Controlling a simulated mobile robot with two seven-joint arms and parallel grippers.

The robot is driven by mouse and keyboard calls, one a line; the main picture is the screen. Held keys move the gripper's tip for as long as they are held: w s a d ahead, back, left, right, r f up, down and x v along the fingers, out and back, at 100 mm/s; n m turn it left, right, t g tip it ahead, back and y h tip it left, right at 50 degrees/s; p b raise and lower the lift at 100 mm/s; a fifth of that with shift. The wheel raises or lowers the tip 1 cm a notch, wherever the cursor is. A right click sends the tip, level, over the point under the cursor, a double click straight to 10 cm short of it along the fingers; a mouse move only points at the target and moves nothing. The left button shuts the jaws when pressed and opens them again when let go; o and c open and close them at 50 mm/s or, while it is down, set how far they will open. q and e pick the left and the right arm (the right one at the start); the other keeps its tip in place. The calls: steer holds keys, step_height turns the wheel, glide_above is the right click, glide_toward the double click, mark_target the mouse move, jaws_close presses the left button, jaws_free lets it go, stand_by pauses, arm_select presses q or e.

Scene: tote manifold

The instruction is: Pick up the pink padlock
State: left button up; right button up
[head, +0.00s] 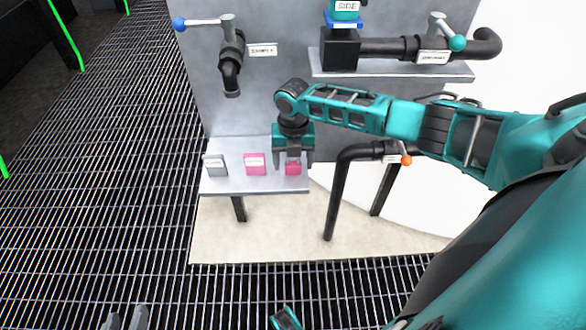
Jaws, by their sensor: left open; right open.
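Two small pink blocks with pale labels stand on the grey shelf (225,184); I cannot make out a shackle on either. One pink block (255,170) is in the middle of the row. The other pink block (293,170) is at the right, partly hidden by my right gripper (293,164). That gripper is open and points down, with one finger on each side of the right pink block; I cannot tell whether they touch it. My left gripper (125,320) shows only its grey fingertips at the bottom left edge, open and empty, far from the shelf.
A grey labelled block (215,172) stands at the shelf's left end. Black pipes with a blue-ended valve handle (205,22) and an orange-ended one (406,160) are near. A second ledge (400,74) is above. Grating floor (110,180) lies open at the left.

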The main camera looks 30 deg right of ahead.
steer(key=shift+f, duration=0.1)
steer(key=shift+c, duration=0.3)
steer(key=c, duration=1.1)
steer(key=shift+c, duration=0.2)
